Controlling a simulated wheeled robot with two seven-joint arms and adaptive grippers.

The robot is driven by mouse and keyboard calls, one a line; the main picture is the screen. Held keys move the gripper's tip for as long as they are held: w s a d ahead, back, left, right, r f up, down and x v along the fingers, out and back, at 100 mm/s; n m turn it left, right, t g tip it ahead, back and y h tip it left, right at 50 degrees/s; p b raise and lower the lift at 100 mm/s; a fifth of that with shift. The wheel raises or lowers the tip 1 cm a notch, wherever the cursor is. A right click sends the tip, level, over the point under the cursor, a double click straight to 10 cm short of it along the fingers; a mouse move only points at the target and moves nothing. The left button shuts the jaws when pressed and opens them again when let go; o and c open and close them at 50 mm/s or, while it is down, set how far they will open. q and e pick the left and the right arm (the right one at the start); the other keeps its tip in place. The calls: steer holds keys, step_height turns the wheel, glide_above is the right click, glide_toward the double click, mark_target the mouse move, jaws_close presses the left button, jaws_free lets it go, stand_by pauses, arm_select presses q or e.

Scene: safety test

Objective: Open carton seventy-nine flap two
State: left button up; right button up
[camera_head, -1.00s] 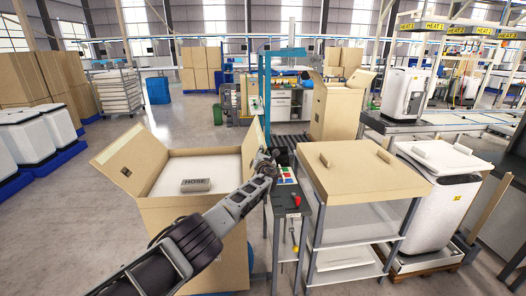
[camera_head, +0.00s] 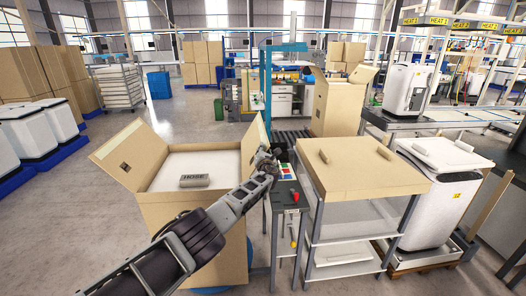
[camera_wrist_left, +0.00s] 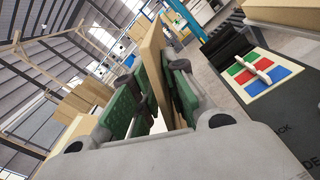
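An open carton (camera_head: 190,228) stands at the left centre. Its left flap (camera_head: 128,156) leans outward to the left. A grey block marked HOSE (camera_head: 194,181) lies on the white surface inside. My left gripper (camera_head: 266,160) is at the outer edge of the right flap. In the left wrist view, the green-padded fingers of my left gripper (camera_wrist_left: 158,88) lie on both sides of a cardboard panel (camera_wrist_left: 153,62) and appear closed on it. My right gripper is not in view.
A narrow workstation (camera_head: 287,215) with coloured squares and a red knob stands close right of the carton. A shelf rack with a cardboard top (camera_head: 365,172) stands beyond it. Another open carton (camera_head: 338,105) is behind. Floor left of the carton is clear.

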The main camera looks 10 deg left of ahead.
arm_select(q)
steer(key=shift+r, duration=0.1)
steer(key=shift+s+d+f, duration=0.25)
steer(key=shift+s+d, duration=0.2)
steer(key=shift+s, duration=0.15)
steer(key=shift+s, duration=0.3)
steer(key=shift+s+r, duration=0.2)
steer(key=shift+s, duration=0.35)
steer(key=v, duration=0.9)
stand_by(0.8)
stand_by(0.5)
